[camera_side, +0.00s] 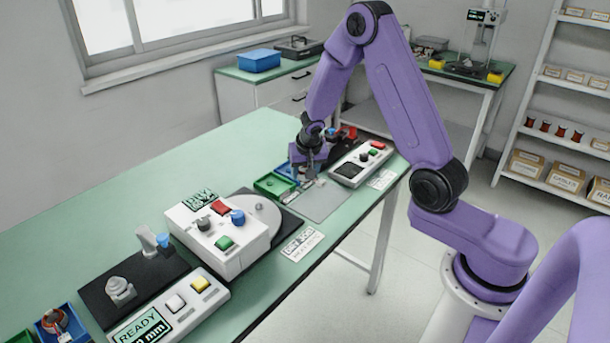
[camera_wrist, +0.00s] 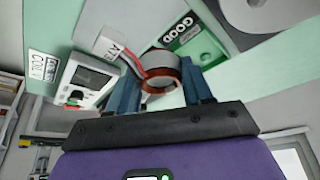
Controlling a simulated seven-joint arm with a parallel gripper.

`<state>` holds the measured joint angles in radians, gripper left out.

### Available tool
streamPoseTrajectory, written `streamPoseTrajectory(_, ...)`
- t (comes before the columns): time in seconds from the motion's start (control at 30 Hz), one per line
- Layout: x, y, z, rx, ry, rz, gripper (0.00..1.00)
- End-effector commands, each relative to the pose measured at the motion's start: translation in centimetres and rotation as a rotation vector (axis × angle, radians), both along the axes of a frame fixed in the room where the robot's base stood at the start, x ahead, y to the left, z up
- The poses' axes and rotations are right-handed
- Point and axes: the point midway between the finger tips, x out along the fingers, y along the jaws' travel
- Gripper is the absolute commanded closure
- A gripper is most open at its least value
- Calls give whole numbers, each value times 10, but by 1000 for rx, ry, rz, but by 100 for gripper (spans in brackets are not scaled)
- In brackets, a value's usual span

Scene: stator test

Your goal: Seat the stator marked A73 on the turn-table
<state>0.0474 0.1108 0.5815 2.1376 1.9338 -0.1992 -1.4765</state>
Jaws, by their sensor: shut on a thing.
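My gripper (camera_wrist: 161,92) is shut on a stator (camera_wrist: 160,68), a short pale ring with copper windings, held between the two blue fingers in the wrist view. Red and white leads run from it to a white tag (camera_wrist: 115,46) that appears to read A73. In the side view my gripper (camera_side: 308,172) is low over the far part of the bench, beside the green bin; the stator is too small there to make out clearly. The turn-table (camera_side: 264,215), a grey disc on a black base, is nearer the camera, partly hidden by a white control box. Its edge seems to show in the wrist view (camera_wrist: 262,14).
The control box (camera_side: 212,232) with coloured buttons stands beside the turn-table. A green bin (camera_side: 272,186) marked GOOD in the wrist view (camera_wrist: 204,50) and a meter box (camera_side: 350,170) flank my gripper. A black plate with a metal fixture (camera_side: 120,290) is at the near left.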

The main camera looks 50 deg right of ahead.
Motion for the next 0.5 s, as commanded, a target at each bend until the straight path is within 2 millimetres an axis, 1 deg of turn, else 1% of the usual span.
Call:
streamPoseTrajectory(0.17, 1, 1, 5, 2, -1, 3, 85)
streamPoseTrajectory(0.27, 10, 10, 6, -3, -4, 17, 85)
streamPoseTrajectory(0.37, 27, 30, 7, -8, -7, 44, 85)
streamPoseTrajectory(0.5, 52, 66, 7, -10, -8, 85, 85)
